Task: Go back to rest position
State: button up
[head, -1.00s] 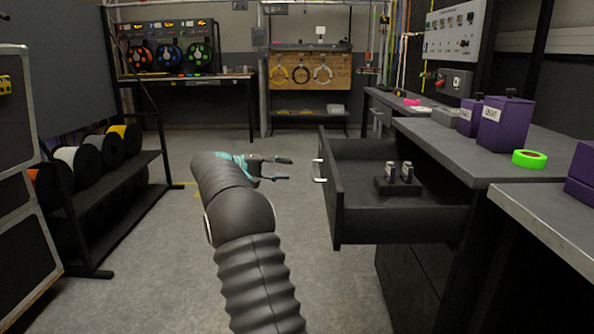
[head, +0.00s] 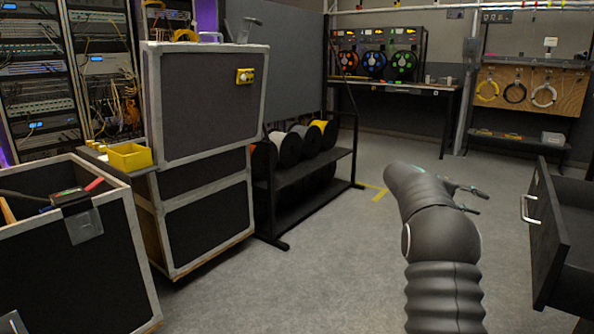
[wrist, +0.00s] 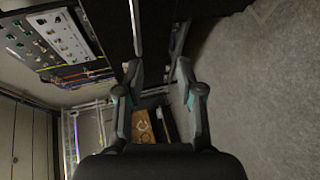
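My gripper (head: 466,197) is held out in front of me over open floor in the head view, partly hidden behind my arm. In the wrist view its two fingers (wrist: 160,85) stand apart with nothing between them. The open drawer (head: 545,230) with its silver handle is at the right edge of the head view, a little right of the gripper and apart from it. The drawer's contents are out of view.
A black flight case (head: 205,100) stands at left, with a yellow bin (head: 130,157) beside it. An open case (head: 90,250) is at the near left. A spool rack (head: 310,180) stands mid-left. The grey floor (head: 330,265) is clear in the middle.

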notch_tip(320, 180, down, 7)
jog(key=a+n+y, duration=0.2)
jog(key=s+a+f+n+t+y, duration=0.1)
jog(key=s+a+f+t+y, duration=0.1)
jog(key=s+a+f+y, duration=0.4)
jog(key=s+a+r+t+y+p, duration=0.2)
jog(key=s+a+r, duration=0.2)
jog(key=s+a, duration=0.6)
jog(key=s+a+r+t+y+p, duration=0.2)
jog(key=s+a+r+t, duration=0.1)
jog(key=s+a, duration=0.6)
jog(key=s+a+r+t+y+p, duration=0.2)
jog(key=s+a+r, duration=0.2)
jog(key=s+a, duration=0.6)
jog(key=shift+s+a+r, duration=0.3)
jog(key=shift+s+r, duration=0.1)
jog(key=shift+s, duration=0.7)
jog(key=shift+d, duration=0.15)
